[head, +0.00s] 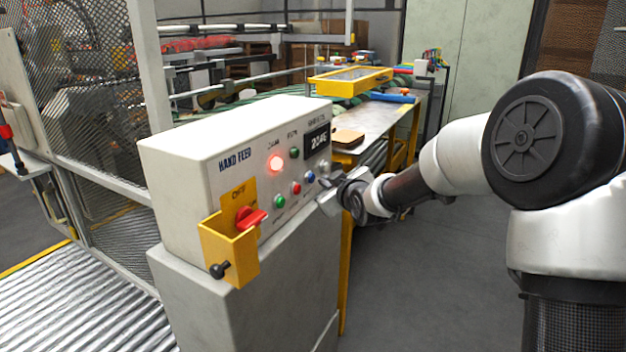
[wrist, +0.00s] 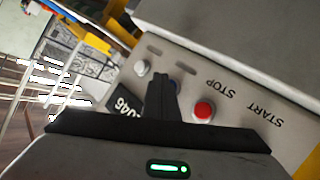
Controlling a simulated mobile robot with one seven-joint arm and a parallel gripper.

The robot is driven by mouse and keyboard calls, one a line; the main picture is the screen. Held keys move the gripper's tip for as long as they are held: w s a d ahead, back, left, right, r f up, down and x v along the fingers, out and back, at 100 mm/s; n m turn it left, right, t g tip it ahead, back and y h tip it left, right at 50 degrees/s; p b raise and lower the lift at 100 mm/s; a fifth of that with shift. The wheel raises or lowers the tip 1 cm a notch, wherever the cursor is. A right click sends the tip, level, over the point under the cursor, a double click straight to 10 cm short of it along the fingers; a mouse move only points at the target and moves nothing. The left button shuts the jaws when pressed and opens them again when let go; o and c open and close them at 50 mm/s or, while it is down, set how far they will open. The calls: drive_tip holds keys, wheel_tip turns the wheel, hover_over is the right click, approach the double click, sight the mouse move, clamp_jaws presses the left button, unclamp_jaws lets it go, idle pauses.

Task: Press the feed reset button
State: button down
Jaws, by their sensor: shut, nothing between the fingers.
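The feed reset button's label cannot be read in either view. The control box (head: 185,165) marked HAND FEED has a row of buttons on its face: green (head: 279,201), red (head: 296,188), blue (head: 310,176) and pale grey (head: 323,167). My gripper (head: 328,182) is shut and empty, close in front of the blue and grey end of the row. In the wrist view the shut fingertips (wrist: 163,80) partly cover the blue button (wrist: 174,85), between the grey button (wrist: 141,68) and the red button (wrist: 203,110) by STOP. Contact cannot be told.
A red lamp (head: 276,163) is lit beside a display (head: 317,141). A yellow holder with a red switch (head: 250,218) juts from the box's near side. Mesh fencing (head: 100,170) stands left, a workbench (head: 375,117) behind. The floor at right is clear.

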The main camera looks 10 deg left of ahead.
drive_tip(key=shift+a, duration=0.1)
drive_tip(key=shift+w+a+b, duration=0.15)
drive_tip(key=shift+a+b, duration=0.2)
drive_tip(key=shift+b, duration=0.1)
drive_tip(key=shift+w+a+b, duration=0.15)
drive_tip(key=shift+a+b, duration=0.3)
idle(1.1)
drive_tip(key=shift+d, duration=0.1)
drive_tip(key=shift+s+d, duration=0.3)
drive_tip(key=shift+d, duration=0.45)
drive_tip(key=shift+d, duration=0.1)
drive_tip(key=shift+s+d+p, duration=0.25)
drive_tip(key=shift+s+d, duration=0.05)
drive_tip(key=shift+d, duration=0.45)
drive_tip(key=shift+s+d+p, duration=0.25)
drive_tip(key=shift+s+d, duration=0.05)
drive_tip(key=shift+d, duration=0.45)
drive_tip(key=shift+s+d+p, duration=0.25)
drive_tip(key=shift+s+d, duration=0.05)
drive_tip(key=shift+d, duration=0.45)
